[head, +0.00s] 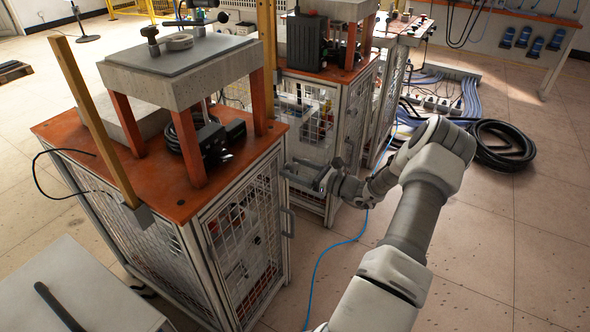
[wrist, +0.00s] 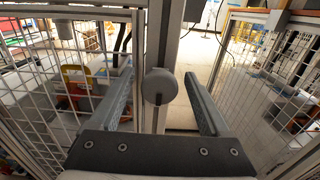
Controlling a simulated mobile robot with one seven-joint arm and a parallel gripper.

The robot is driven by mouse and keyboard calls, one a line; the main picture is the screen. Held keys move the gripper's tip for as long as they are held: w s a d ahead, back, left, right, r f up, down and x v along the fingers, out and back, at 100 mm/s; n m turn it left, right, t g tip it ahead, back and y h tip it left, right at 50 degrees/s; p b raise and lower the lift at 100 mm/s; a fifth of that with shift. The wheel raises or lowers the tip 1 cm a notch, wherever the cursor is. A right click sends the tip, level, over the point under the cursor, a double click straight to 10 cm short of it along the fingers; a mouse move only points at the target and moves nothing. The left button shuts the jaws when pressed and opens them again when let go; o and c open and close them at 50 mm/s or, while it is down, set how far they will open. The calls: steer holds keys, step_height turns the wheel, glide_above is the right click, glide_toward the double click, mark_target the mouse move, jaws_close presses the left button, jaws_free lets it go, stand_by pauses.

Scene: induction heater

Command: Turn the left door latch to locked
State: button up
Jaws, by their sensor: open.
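In the wrist view a round grey knob (wrist: 160,86), seemingly the door latch, sits on a pale vertical post (wrist: 160,30). My gripper (wrist: 158,76) is open, with one finger left and one right of the knob; gaps show on both sides. I cannot tell the depth between fingertips and knob, or the latch's turned state. In the head view my gripper (head: 302,174) is near the far front corner of the nearest cabinet, beside its mesh door (head: 242,245). That door has a grey bar handle (head: 288,222). The latch cannot be made out in the head view.
The nearest cabinet has an orange top (head: 75,135) carrying a grey press-like block (head: 185,75). A second mesh cabinet (head: 310,120) stands behind. A blue cable (head: 325,255) runs along the floor, and a black hose coil (head: 505,145) lies at right. Open floor lies right of my arm.

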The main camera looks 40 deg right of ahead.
jaws_close()
stand_by(0.4)
steer(key=shift+r+m+p, duration=0.1)
steer(key=shift+m+p, duration=0.2)
steer(key=shift+p, duration=0.1)
steer(key=m+p, duration=0.2)
steer(key=shift+m, duration=0.4)
steer(key=m+p, duration=0.2)
steer(key=m, duration=0.3)
steer(key=shift+d+p, duration=0.15)
steer(key=shift+p, duration=0.15)
steer(key=m+p, duration=0.1)
steer(key=m, duration=0.4)
steer(key=shift+f, duration=0.2)
steer(key=shift+f+m+p, duration=0.1)
steer(key=shift+m+p, duration=0.25)
steer(key=shift+m, duration=1.85)
